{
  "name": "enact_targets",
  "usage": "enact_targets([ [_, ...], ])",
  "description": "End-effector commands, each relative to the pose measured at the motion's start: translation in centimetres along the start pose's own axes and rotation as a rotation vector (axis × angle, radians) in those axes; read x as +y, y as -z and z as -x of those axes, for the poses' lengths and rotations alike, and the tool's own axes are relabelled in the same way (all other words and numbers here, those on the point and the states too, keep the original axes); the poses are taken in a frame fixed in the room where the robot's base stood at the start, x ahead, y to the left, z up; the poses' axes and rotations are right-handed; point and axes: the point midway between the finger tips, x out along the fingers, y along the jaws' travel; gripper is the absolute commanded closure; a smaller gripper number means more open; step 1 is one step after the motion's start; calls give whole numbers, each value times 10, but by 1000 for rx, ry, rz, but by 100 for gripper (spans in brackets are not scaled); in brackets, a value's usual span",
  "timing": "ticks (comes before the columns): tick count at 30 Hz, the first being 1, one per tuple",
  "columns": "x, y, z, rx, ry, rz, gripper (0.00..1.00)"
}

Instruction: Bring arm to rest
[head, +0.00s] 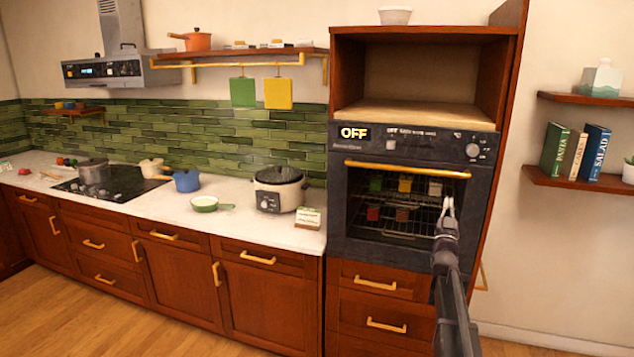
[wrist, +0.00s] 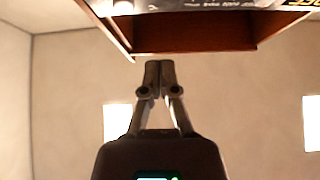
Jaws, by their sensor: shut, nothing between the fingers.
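My gripper (head: 447,208) is raised in front of the right part of the built-in oven (head: 342,222) in the head view. Its fingers are together and hold nothing. In the wrist view, my gripper (wrist: 158,66) points up with its fingertips meeting, below the edge of a brown wooden cabinet (wrist: 190,38). My arm comes up from the lower right of the head view and hides part of the oven front and the drawers below. The oven door looks closed, with a yellow handle (head: 408,169) across its top.
A white counter (head: 240,222) runs left, with a slow cooker (head: 279,190), a blue pot (head: 187,181) and a green pan (head: 207,203) on it. Wall shelves (head: 575,182) with books stand at right. Wooden floor (head: 110,325) lies open in front of the cabinets.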

Motion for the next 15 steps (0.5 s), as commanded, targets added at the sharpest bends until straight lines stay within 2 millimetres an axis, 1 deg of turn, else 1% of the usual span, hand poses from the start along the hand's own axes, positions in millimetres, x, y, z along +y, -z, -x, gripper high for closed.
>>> enact_targets([
  [5, -16, -9, 11, -94, 24, -11, 100],
  [8, -30, -19, 23, -186, 46, -20, 100],
  [11, -48, -31, 39, -299, 74, -29, 100],
  [15, -73, -47, 67, -472, 117, -39, 100],
])
